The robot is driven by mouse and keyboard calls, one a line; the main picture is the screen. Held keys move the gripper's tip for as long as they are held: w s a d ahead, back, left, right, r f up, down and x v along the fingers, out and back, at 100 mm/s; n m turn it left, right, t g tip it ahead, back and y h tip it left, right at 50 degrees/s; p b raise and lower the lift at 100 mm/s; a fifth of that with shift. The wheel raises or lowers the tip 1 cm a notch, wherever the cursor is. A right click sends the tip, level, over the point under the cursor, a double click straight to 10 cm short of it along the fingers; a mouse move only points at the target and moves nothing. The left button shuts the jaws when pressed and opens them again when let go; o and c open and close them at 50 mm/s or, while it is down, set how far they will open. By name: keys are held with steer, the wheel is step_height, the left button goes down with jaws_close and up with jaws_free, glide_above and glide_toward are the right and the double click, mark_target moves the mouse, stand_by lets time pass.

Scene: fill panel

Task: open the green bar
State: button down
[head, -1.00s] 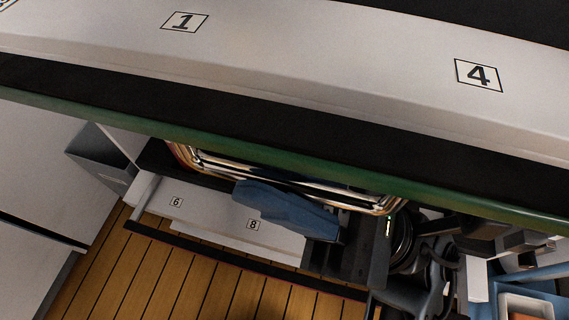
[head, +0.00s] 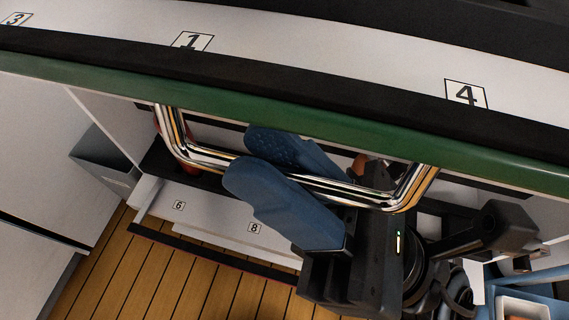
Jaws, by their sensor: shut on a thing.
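The green bar (head: 290,124) runs across the picture from the upper left to the right edge, along the front of a white and black panel. A shiny chrome handle (head: 330,187) hangs from its underside, with a bend at each end. My gripper (head: 255,160) has two blue fingers, one on each side of the handle's straight part. It is shut on the handle, left of its middle. The fingers hide part of the handle.
White labels marked 1 (head: 192,41) and 4 (head: 466,94) sit on the panel top. Below are a wooden floor (head: 180,265), white boxes marked 6 and 8, and a grey bin (head: 103,160) at left. Blue-framed clutter (head: 525,290) stands at lower right.

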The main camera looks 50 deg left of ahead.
steer(key=shift+r+m+t, duration=0.4)
steer(key=shift+r+m, duration=0.05)
steer(key=shift+m, duration=0.15)
steer(key=c, duration=1.2)
jaws_free()
steer(key=shift+o, duration=0.2)
steer(key=b+v, duration=0.1)
steer(key=v, duration=0.7)
steer(key=shift+b, duration=0.4)
steer(key=shift+a+f, duration=0.1)
steer(key=shift+f, duration=0.05)
steer(key=shift+f+t, duration=0.1)
steer(key=shift+t, duration=0.2)
